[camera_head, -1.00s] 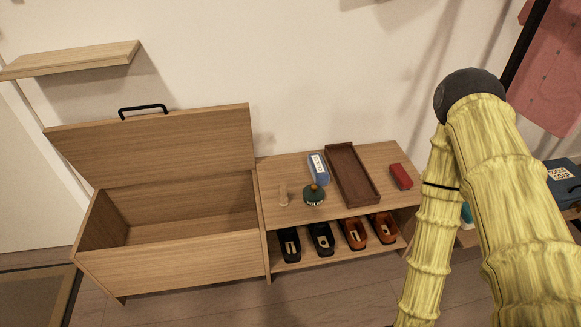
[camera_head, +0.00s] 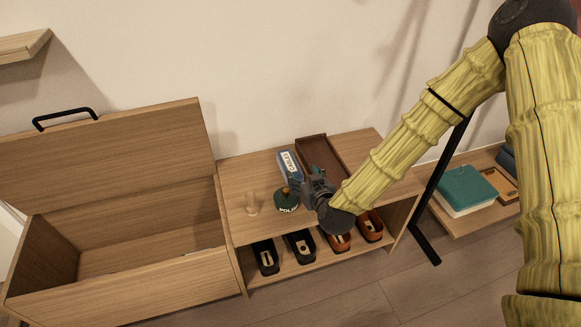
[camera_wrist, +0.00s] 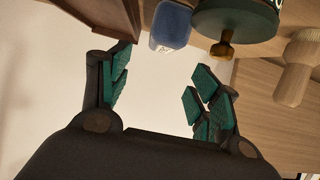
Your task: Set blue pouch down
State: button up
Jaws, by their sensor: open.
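A blue item with a white label (camera_head: 289,165), which best fits the blue pouch, stands on top of the low wooden bench (camera_head: 238,168), beside a long dark brown tray (camera_head: 313,148). In the wrist view its blue end (camera_wrist: 171,25) shows at the top, beyond my fingertips. My gripper (camera_head: 313,183) is over the bench, just right of and in front of the blue item. In the wrist view my gripper (camera_wrist: 161,82) has its teal-padded fingers spread, with nothing between them. My gripper and arm hide part of the tray.
Several shoes (camera_head: 301,246) fill the lower shelf. An open wooden chest (camera_head: 120,275) is at left. Teal and white items (camera_head: 466,190) lie on a shelf at right.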

aim_at(291, 164)
jog(key=shift+a+f+b+x, duration=0.1)
jog(key=shift+b+x, duration=0.7)
jog(key=shift+x, duration=2.15)
jog(key=shift+a+f+b+x, duration=0.1)
jog(key=shift+b+x, duration=0.7)
jog(key=shift+x, duration=2.2)
jog(key=shift+s, duration=0.15)
jog(key=c, duration=1)
